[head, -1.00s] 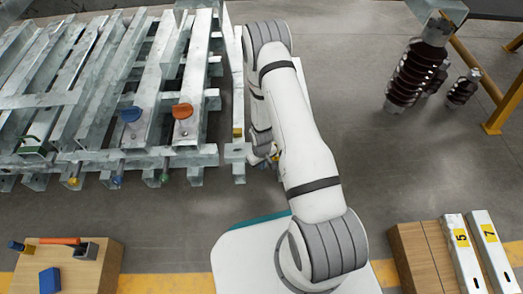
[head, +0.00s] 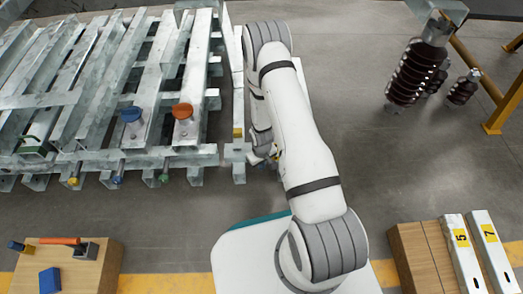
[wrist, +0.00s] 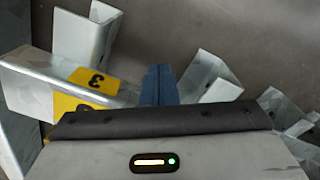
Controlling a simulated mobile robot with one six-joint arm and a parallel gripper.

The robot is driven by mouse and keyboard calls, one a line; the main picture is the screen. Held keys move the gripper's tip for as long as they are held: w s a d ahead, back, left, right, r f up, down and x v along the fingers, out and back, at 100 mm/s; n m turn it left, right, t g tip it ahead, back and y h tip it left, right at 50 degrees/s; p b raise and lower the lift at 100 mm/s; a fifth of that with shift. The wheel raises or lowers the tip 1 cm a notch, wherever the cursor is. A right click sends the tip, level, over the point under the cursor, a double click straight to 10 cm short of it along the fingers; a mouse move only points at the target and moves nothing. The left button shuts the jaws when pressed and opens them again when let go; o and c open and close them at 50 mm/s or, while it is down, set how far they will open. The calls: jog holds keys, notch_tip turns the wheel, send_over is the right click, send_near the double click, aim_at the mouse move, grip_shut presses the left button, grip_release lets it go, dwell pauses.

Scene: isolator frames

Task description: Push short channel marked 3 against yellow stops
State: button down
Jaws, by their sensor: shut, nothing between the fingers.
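The short channel marked 3 (wrist: 30,78) is a grey galvanized piece at the left of the wrist view, with a yellow label bearing a black 3. A second yellow patch (wrist: 65,104) shows just below it, partly hidden by my gripper body; I cannot tell if it is a stop. My gripper (wrist: 158,72) is shut and empty, its dark blue fingers just right of the label. I cannot tell whether they touch the channel. In the head view my arm hides most of the gripper, beside the frame's right end. A small yellow patch (head: 238,132) shows on the upright there.
Other channel ends (wrist: 211,75) stand right of my fingers. Channels marked 5 (head: 461,240) and 7 (head: 490,238) lie at lower right.

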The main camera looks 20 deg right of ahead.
jog(key=shift+w+d+r+p, duration=0.15)
jog(key=shift+w+p, duration=0.4)
jog(key=shift+p, duration=1.6)
jog(key=shift+w+d+f+p, duration=0.1)
jog(key=shift+w+p, duration=0.4)
jog(key=shift+p, duration=1.6)
jog(key=shift+w+d+p, duration=0.15)
jog(key=shift+w+p, duration=0.25)
jog(key=shift+w, duration=0.65)
jog(key=shift+w, duration=0.1)
jog(key=shift+w+d+b, duration=0.15)
jog(key=shift+w+b, duration=0.35)
jog(key=shift+w, duration=0.1)
jog(key=shift+w+d+b, duration=0.15)
jog(key=shift+w+b, duration=0.3)
jog(key=shift+w, duration=0.15)
jog(key=shift+s+a+p, duration=0.2)
jog(key=shift+s+p, duration=0.25)
jog(key=shift+s, duration=0.65)
jog(key=shift+r+p, duration=2.8)
jog(key=shift+r, duration=1.65)
